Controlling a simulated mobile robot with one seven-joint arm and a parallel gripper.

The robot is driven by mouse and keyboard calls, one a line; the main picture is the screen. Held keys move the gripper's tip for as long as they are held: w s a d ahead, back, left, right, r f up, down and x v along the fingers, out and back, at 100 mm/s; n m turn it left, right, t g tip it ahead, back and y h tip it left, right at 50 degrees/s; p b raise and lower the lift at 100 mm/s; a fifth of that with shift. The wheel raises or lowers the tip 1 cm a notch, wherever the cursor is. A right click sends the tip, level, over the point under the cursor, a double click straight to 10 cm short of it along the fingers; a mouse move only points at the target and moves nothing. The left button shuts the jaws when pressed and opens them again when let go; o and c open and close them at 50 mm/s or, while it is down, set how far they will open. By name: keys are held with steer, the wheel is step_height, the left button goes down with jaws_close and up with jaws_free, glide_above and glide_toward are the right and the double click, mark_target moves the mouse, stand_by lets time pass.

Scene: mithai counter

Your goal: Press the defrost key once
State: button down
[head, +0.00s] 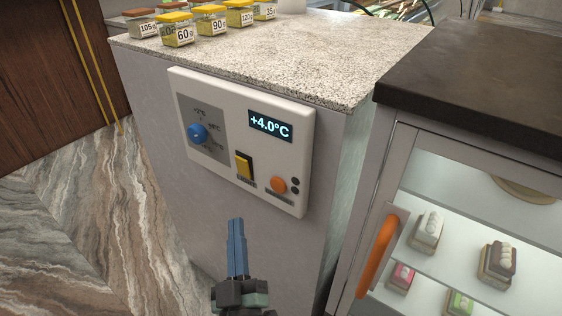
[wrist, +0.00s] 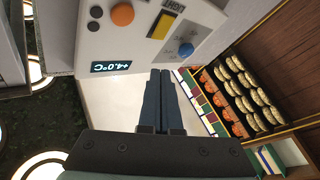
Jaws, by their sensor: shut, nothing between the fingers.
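A white control panel (head: 225,165) is fixed to the front of the grey counter. The round orange key (head: 278,185) is at its lower right, with a small label too small to read; it also shows in the wrist view (wrist: 122,14). To its left is a yellow rocker switch (head: 244,166), also in the wrist view (wrist: 161,27). A blue knob (head: 198,134) sits at the left. The display (head: 270,124) reads +4.0°C. My gripper (head: 236,222) is shut and empty, below the panel and left of the orange key, apart from it.
Two small dark round spots (head: 295,185) lie beside the orange key. Several yellow-lidded jars (head: 177,34) stand on the speckled countertop (head: 270,60). A glass sweets case with an orange handle (head: 377,256) stands at the right. Marble floor (head: 100,210) is open at the left.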

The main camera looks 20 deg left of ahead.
stand_by(0.4)
steer(key=p, duration=0.2)
glide_toward(270, 182)
steer(key=shift+s+a+x, duration=0.1)
steer(key=shift+a+x, duration=0.05)
steer(key=shift+x, duration=0.7)
steer(key=shift+s+a+x, duration=0.1)
steer(key=shift+a+x, duration=0.05)
steer(key=shift+x, duration=0.65)
steer(key=shift+s+a+x, duration=0.1)
steer(key=shift+a+x, duration=0.05)
steer(key=shift+x, duration=0.7)
steer(key=shift+w+r, duration=0.1)
steer(key=shift+r, duration=0.05)
steer(key=shift+w+d, duration=0.15)
steer(key=shift+w, duration=0.2)
steer(key=shift+w+d, duration=0.15)
steer(key=shift+w, duration=0.25)
stand_by(0.3)
steer(key=shift+s, duration=0.2)
steer(key=shift+s+a, duration=0.3)
steer(key=shift+s, duration=0.3)
